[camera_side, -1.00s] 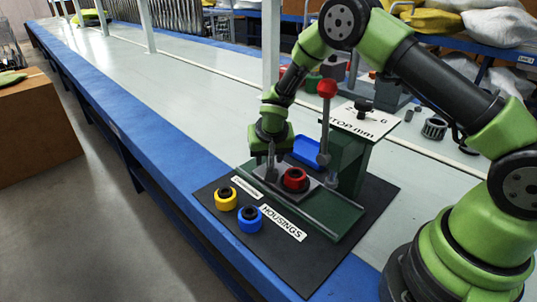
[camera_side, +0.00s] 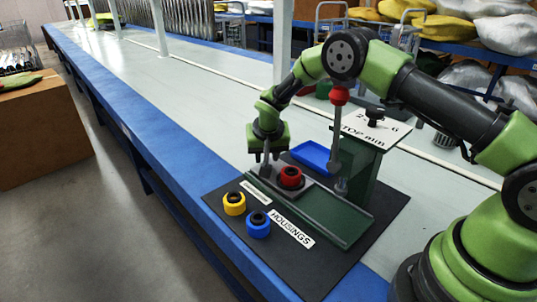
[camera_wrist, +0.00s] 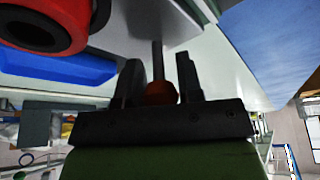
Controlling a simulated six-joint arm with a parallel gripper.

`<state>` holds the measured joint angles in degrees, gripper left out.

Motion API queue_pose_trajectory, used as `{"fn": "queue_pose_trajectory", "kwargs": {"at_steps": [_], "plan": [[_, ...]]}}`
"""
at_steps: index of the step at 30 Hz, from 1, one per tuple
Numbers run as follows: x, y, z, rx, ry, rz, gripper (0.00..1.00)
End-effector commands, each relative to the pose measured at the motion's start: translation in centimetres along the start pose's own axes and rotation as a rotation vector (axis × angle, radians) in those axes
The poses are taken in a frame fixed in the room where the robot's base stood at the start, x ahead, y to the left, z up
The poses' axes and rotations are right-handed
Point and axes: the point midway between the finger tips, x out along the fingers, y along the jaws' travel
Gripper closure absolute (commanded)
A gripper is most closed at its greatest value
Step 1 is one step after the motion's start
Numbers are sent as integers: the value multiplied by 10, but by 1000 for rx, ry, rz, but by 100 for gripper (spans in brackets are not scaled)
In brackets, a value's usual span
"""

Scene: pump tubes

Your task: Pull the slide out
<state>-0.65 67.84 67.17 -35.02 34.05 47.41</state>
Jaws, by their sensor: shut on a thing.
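The slide (camera_side: 263,183) is a grey plate lying in a green channel (camera_side: 345,226). A red housing with a dark centre (camera_side: 291,177) sits on it. My gripper (camera_side: 266,158) is at the slide's left end, with its fingers down beside a thin upright grey post. In the wrist view my gripper (camera_wrist: 160,82) is shut on the slide's handle, a grey rod with an orange-red knob (camera_wrist: 160,93) between the dark fingers. The red housing (camera_wrist: 42,28) is close by at the upper left there. The finger contact is small and dim in the side view.
A lever with a red ball (camera_side: 339,97) and the green stand with a stop plate (camera_side: 375,131) rise right of the slide. A blue tray (camera_side: 312,156) lies behind. Yellow (camera_side: 234,204) and blue (camera_side: 258,224) housings stand in front on the black mat (camera_side: 290,264).

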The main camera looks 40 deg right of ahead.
Motion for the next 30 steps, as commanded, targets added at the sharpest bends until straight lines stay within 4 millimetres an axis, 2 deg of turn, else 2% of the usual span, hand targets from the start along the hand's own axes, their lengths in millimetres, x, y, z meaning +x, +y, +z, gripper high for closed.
{"fn": "queue_pose_trajectory", "kwargs": {"at_steps": [4, 5, 7, 15, 19, 30], "plan": [[-1, -3, -4, -8, 17, -12, 100], [-1, -3, -4, -8, 17, -13, 62], [-1, -3, -4, -8, 16, -12, 46], [-2, -2, -2, -7, 11, -9, 46], [-10, -3, -2, -7, 11, -9, 46], [-76, -2, -2, -7, 15, -12, 46]]}}
